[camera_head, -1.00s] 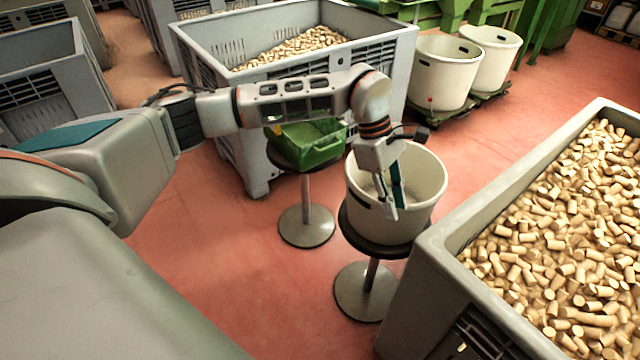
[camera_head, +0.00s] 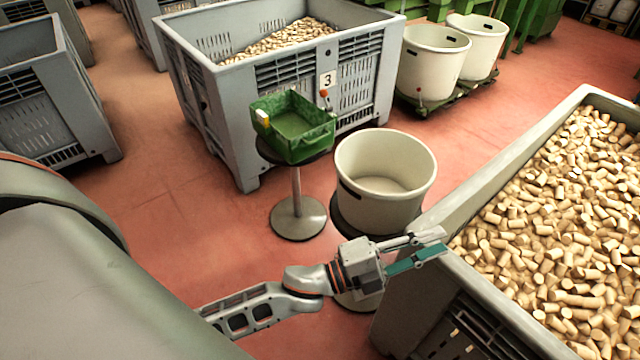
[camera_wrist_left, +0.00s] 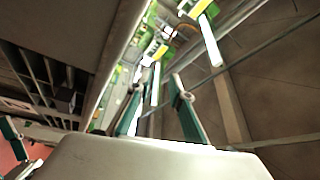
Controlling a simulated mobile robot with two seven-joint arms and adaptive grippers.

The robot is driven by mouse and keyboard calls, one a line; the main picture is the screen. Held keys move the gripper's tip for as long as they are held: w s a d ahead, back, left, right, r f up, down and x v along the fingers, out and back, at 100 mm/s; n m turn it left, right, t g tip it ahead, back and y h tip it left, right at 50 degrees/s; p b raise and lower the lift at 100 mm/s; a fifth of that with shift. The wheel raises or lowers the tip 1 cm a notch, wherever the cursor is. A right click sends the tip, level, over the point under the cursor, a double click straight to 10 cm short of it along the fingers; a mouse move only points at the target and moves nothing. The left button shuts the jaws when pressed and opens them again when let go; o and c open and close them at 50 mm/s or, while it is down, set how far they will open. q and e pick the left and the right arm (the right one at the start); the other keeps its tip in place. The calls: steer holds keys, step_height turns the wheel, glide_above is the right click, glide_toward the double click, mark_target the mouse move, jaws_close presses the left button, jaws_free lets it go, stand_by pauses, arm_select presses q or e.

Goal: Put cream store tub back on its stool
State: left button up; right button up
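The cream store tub (camera_head: 362,209) stands upright and empty on a dark round-topped stool (camera_head: 345,222), whose base is partly behind my left arm. My left gripper (camera_head: 437,243) is in front of the tub and to its right, near the rim of the cork bin. Its fingers are apart with nothing between them, and the tub is free of it. The left wrist view shows the two separated fingers (camera_wrist_left: 158,112). My right gripper is outside the head view. Teal and pale parts at the lower left of the wrist view may belong to it, but I cannot tell.
A grey bin (camera_head: 425,290) full of corks stands at the right, close to the tub. A second stool (camera_head: 298,190) bears a green tray (camera_head: 292,150). Behind it is grey bin 3 (camera_head: 215,95). Two similar cream tubs (camera_head: 430,72) stand farther back. Red floor lies open at left.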

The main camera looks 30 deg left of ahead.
arm_select(q)
steer(key=s+a+f+n+g+y, duration=0.2)
steer(key=s+a+f+n+y, duration=0.4)
steer(key=f, duration=0.6)
steer(key=s+a+f+n+g+y, duration=0.2)
steer(key=s+a+f+n+y, duration=0.4)
steer(key=s+a+f+n, duration=0.5)
steer(key=shift+a+f+n, duration=0.5)
steer(key=shift+a+f, duration=0.15)
steer(key=shift+f, duration=0.05)
steer(key=shift+s+d+r+p, duration=0.1)
steer(key=shift+d+r+p, duration=0.15)
steer(key=shift+r+p, duration=0.7)
steer(key=shift+d+r+p, duration=0.2)
steer(key=shift+r+p, duration=0.4)
steer(key=shift+p, duration=0.6)
steer(key=shift+s+d+r+p, duration=0.1)
steer(key=shift+d+r+p, duration=0.15)
steer(key=shift+r+p, duration=0.7)
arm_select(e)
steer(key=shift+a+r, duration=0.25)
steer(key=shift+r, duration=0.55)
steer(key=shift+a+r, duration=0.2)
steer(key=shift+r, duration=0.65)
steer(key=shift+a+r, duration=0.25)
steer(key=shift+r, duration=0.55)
